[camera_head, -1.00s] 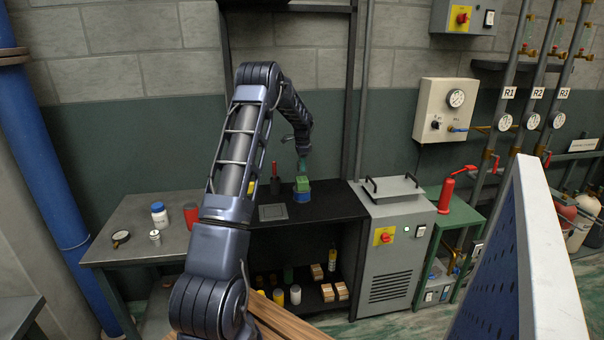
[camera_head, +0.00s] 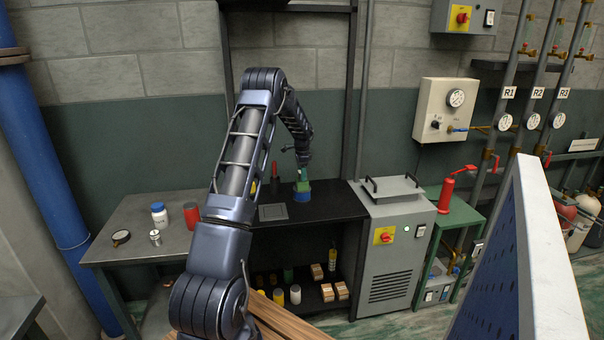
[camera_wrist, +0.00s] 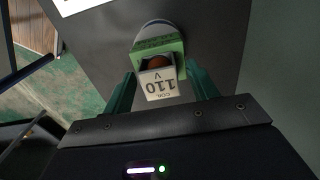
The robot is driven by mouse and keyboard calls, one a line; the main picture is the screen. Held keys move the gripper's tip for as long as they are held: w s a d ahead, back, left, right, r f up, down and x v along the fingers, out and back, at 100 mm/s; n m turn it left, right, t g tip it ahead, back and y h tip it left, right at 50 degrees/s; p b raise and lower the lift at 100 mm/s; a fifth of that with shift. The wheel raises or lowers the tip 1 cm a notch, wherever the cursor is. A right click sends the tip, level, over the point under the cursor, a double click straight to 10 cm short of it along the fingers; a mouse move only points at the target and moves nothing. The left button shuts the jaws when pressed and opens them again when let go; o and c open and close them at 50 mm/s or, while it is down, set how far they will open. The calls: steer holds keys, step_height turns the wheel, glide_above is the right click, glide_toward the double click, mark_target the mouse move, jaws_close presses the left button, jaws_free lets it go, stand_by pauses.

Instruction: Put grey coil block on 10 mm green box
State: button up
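The grey coil block (camera_wrist: 161,87), a pale block with an upside-down "110 V" label, lies between the two fingertips of my gripper (camera_wrist: 161,80) in the wrist view. The 10 mm green box (camera_wrist: 174,46) shows just behind it, partly covered by the block. I cannot tell whether the block touches the box. Narrow gaps seem to show beside the block, and finger contact is unclear. In the head view my gripper (camera_head: 302,173) points down over the green box (camera_head: 302,187), which sits on a round blue base (camera_head: 302,196) on the bench. The block is not distinct there.
The dark bench (camera_head: 335,205) has a flat grey plate (camera_head: 273,212) and a red-handled tool (camera_head: 275,172) left of the box. A red can (camera_head: 191,215) and white jar (camera_head: 159,215) stand farther left. A grey cabinet (camera_head: 393,240) adjoins the bench on the right.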

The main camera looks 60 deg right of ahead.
step_height(320, 180, up, 12)
steer(key=w+a+r+n, duration=0.3)
steer(key=w+a+r, duration=0.3)
steer(key=a, duration=0.3)
steer(key=w+a+r+n, duration=0.2)
steer(key=w+a+r, duration=0.4)
steer(key=a, duration=0.4)
steer(key=w+a+r+n+t+h, duration=0.15)
steer(key=a+r+n, duration=0.25)
steer(key=a, duration=0.8)
steer(key=w+a+r+n+t+y, duration=0.1)
steer(key=w+a+r+n, duration=0.2)
steer(key=a, duration=0.9)
steer(key=s+a+r+n, duration=0.1)
steer(key=s+a+n, duration=0.3)
steer(key=a, duration=0.6)
steer(key=s+a+r+n, duration=0.2)
steer(key=s+a+n, duration=0.15)
steer(key=a, duration=0.75)
steer(key=s+a+f+n+t, duration=0.1)
steer(key=s+a+f+n, duration=0.2)
steer(key=s+a, duration=0.4)
steer(key=s+a+f+n+t, duration=0.1)
steer(key=s+a+f+n, duration=0.2)
steer(key=s+a, duration=0.4)
steer(key=shift+s+f+n, duration=0.2)
steer(key=shift+s+n, duration=0.45)
steer(key=shift+n, duration=0.1)
